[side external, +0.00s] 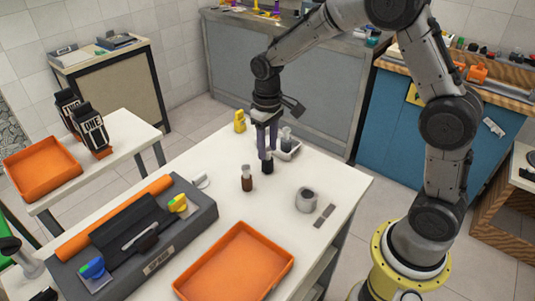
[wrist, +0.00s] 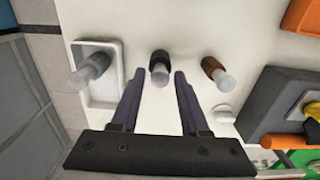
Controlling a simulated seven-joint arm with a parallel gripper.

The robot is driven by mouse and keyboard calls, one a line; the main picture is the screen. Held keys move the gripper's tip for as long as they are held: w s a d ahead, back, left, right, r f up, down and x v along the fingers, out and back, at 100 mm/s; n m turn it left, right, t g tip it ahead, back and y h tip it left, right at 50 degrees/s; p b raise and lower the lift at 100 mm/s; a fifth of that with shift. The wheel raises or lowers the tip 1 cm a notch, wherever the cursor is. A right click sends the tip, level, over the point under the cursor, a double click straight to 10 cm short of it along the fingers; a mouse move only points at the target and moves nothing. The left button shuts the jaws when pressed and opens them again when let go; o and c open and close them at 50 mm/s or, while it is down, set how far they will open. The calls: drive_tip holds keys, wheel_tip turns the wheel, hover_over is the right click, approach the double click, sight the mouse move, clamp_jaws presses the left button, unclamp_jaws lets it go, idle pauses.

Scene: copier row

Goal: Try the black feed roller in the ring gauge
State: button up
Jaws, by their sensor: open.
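The black feed roller (side external: 267,168) stands upright on the white table. In the wrist view the roller (wrist: 160,65) is dark with a pale shaft end, at the tips of my open fingers. My gripper (side external: 267,154) points down just over it, with one finger on each side in the wrist view (wrist: 159,77); I cannot tell whether they touch it. A round grey piece with an opening in its top, seemingly the ring gauge (side external: 306,201), stands to the right, apart from the gripper. It is not in the wrist view.
A brown roller (side external: 247,183) stands close by on the left. A grey roller (wrist: 92,67) stands in a white tray (wrist: 81,94) on the other side. An orange tray (side external: 285,262) and a dark grey machine (side external: 205,218) occupy the front. Flat grey strips (side external: 324,215) lie near the ring.

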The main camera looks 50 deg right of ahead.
drive_tip(key=shift+f, duration=0.15)
clamp_jaws()
idle(0.4)
drive_tip(key=shift+r, duration=3.55)
